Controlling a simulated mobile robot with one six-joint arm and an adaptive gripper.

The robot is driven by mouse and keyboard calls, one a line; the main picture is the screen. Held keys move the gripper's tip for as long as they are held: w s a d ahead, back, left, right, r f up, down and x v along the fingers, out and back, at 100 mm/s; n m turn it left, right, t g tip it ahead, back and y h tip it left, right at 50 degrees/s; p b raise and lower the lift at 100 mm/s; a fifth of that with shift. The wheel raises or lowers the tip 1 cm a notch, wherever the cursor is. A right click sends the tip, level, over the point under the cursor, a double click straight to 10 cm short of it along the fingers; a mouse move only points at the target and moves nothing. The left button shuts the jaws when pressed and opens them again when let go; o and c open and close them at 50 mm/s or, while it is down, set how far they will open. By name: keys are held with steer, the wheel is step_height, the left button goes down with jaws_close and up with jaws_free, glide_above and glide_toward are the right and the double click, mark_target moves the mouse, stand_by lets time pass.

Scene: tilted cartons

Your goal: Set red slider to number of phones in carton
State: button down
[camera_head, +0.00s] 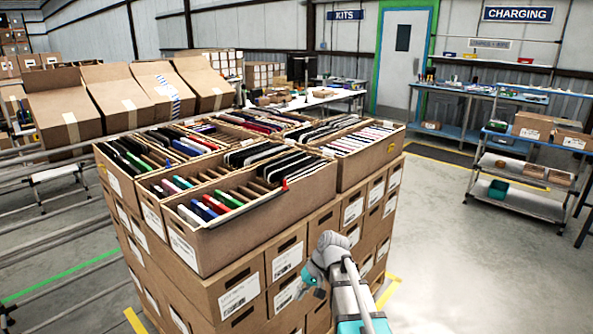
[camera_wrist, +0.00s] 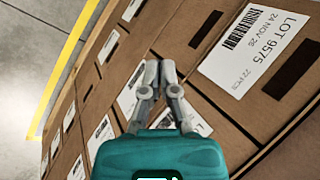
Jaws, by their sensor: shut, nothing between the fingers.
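Open cartons filled with phones top a stack. The nearest open carton (camera_head: 226,246) holds a row of phones (camera_head: 213,203) in red, blue, green, white and black, with brown dividers between some. A small red piece (camera_head: 284,185) shows at its right rim; it is too small to tell whether it is the red slider. In the wrist view my gripper (camera_wrist: 161,68) is shut and empty, in front of labelled carton sides. I cannot tell whether it touches them. In the head view my arm is right of the stack's front corner, and its fingers cannot be made out.
A white label (camera_wrist: 255,45) reads "LOT 9575, 24 NOV 26". Closed cartons (camera_head: 235,294) form the lower stack. Roller rails (camera_head: 60,250) run along the left. A workbench (camera_head: 470,130) and shelf cart (camera_head: 520,195) stand at the right. The floor right of the stack is clear.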

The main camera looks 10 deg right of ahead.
steer(key=w+d+r+t+y+p, duration=0.1)
steer(key=w+d+r+y+p, duration=0.2)
steer(key=r, duration=0.6)
steer(key=w+d+r+t+y+p, duration=0.1)
steer(key=w+d+r+y+p, duration=0.3)
steer(key=w+d+r, duration=0.3)
steer(key=w+d+r+t+y+p, duration=0.1)
steer(key=w+d+r+y+p, duration=0.2)
steer(key=w+r, duration=0.6)
step_height(320, 180, up, 3)
steer(key=shift+d+f+m+y, duration=0.15)
steer(key=shift+d+m+y, duration=0.15)
steer(key=shift+d+y, duration=0.7)
steer(key=shift+w, duration=0.1)
glide_toward(285, 184)
steer(key=w+a, duration=0.2)
steer(key=w, duration=0.1)
steer(key=w+a, duration=0.1)
steer(key=w, duration=0.1)
steer(key=shift+w+a+r, duration=0.1)
steer(key=shift+a+r, duration=0.15)
steer(key=shift+r, duration=0.05)
steer(key=shift+s+a, duration=0.55)
steer(key=shift+a, duration=0.3)
steer(key=shift+s+a, duration=0.6)
steer(key=shift+a, duration=0.25)
steer(key=shift+a, duration=0.1)
